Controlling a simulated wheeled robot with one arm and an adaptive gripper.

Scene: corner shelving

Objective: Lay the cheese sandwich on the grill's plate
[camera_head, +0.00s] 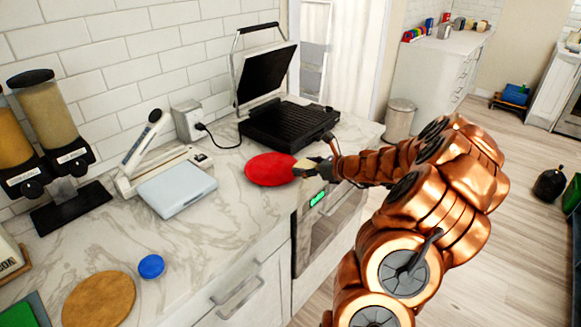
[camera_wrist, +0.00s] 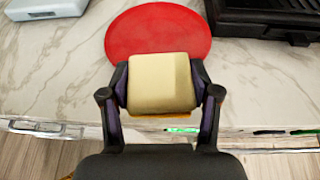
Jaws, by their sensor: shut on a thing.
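The cheese sandwich (camera_wrist: 160,84) shows in the wrist view as a pale yellow block with a thin orange edge along its bottom. My gripper (camera_wrist: 161,92) is shut on it, one finger on each side. In the head view my gripper (camera_head: 306,167) holds the sandwich (camera_head: 299,166), mostly hidden by the fingers, at the right edge of the red plate (camera_head: 268,171). I cannot tell the exact gap to that plate. The grill (camera_head: 287,124) stands behind it with its lid (camera_head: 266,79) raised and its dark ribbed lower plate bare. The grill's corner also shows in the wrist view (camera_wrist: 270,22).
A white sealing device (camera_head: 165,168) and a pale flat box (camera_head: 177,188) stand left of the red plate. Dispensers (camera_head: 57,125) are farther left. A blue lid (camera_head: 151,266) and round wooden board (camera_head: 98,299) lie in front. A black cord (camera_head: 222,143) runs behind the plate.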

